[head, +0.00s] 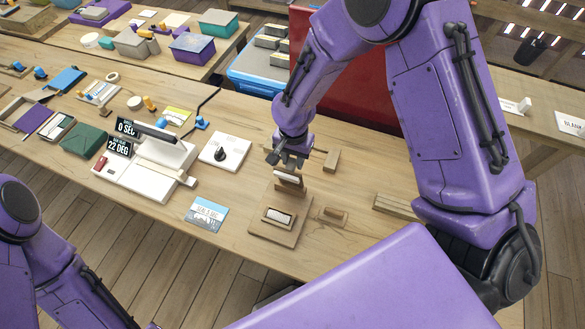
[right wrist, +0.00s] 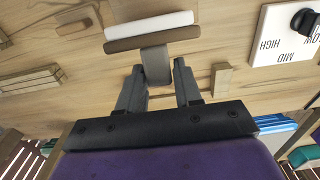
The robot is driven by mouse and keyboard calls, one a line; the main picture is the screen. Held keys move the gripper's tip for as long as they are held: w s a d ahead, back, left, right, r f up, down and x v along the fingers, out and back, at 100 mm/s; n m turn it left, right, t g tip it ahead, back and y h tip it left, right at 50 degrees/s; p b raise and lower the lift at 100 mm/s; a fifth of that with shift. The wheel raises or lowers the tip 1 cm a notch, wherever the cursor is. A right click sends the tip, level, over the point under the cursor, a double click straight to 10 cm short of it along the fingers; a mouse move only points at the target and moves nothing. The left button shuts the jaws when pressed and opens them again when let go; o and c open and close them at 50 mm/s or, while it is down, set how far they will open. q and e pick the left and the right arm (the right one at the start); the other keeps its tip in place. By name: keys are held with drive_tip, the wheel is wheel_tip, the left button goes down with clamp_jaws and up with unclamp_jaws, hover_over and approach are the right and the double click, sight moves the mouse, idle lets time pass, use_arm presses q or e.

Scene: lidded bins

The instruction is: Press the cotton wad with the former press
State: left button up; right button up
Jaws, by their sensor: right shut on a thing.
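My right gripper (head: 288,158) is shut on the handle of the former press (head: 289,184), a wooden piece with a white strip along it. In the right wrist view, the fingers (right wrist: 158,88) close on the press's brown handle (right wrist: 155,65), with the wooden bar and white strip beyond. The press is above the back part of a wooden former board (head: 262,236); whether it touches is unclear. The white cotton wad (head: 278,217) lies in a rectangular wooden frame on the board, in front of the press. My left gripper is outside the view.
A white dial plate (head: 220,151), a white device with displays (head: 148,166) and a blue-white card (head: 206,215) are left of the board. A small wooden block (head: 333,214) and stacked wooden strips (head: 396,206) are to its right. A wooden rack (head: 331,159) stands behind.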

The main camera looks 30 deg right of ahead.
sight(287, 174)
drive_tip(key=shift+s+a, duration=0.4)
drive_tip(key=shift+a, duration=0.05)
drive_tip(key=shift+s+a, duration=0.1)
drive_tip(key=shift+s+a, duration=0.5)
drive_tip(key=shift+a, duration=0.1)
drive_tip(key=shift+s+a+f, duration=0.25)
drive_tip(key=shift+s+a, duration=0.35)
drive_tip(key=shift+a, duration=0.1)
drive_tip(key=shift+s+a+f, duration=0.45)
drive_tip(key=shift+s+a, duration=0.3)
drive_tip(key=shift+a, duration=0.1)
drive_tip(key=shift+f, duration=0.1)
